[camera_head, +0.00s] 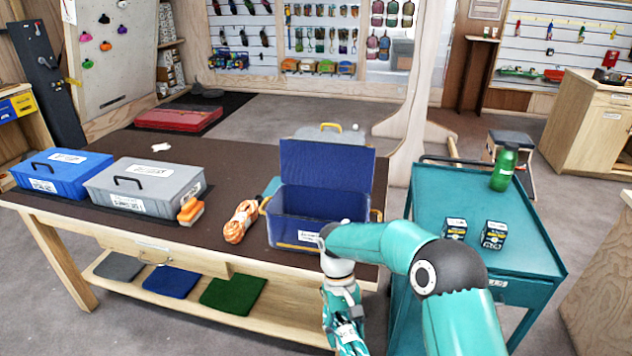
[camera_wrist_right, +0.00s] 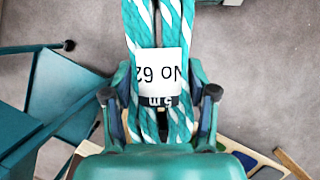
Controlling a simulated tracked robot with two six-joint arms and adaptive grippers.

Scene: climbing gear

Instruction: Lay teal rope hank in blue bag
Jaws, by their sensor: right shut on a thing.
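The teal rope hank (camera_wrist_right: 176,25), teal and white with a white label and a black band, is between the fingers of my right gripper (camera_wrist_right: 158,97) in the right wrist view. In the head view the hank (camera_head: 346,338) hangs low in front of the table's front edge, partly cut off by the picture's bottom. My right gripper (camera_head: 341,292) is shut on it, below and in front of the blue bag. The blue bag (camera_head: 296,232) stands on the table with its lid raised at the back and yellow handles at its sides. My arm covers its lower right corner. My left gripper is out of view.
An orange-and-white rope hank (camera_head: 240,222) lies left of the bag, with an orange brush-like item (camera_head: 191,210) beyond it. Grey (camera_head: 145,188) and blue (camera_head: 60,170) closed boxes stand further left. A teal trolley (camera_head: 450,200) with a green bottle (camera_head: 504,168) and two small boxes stands right.

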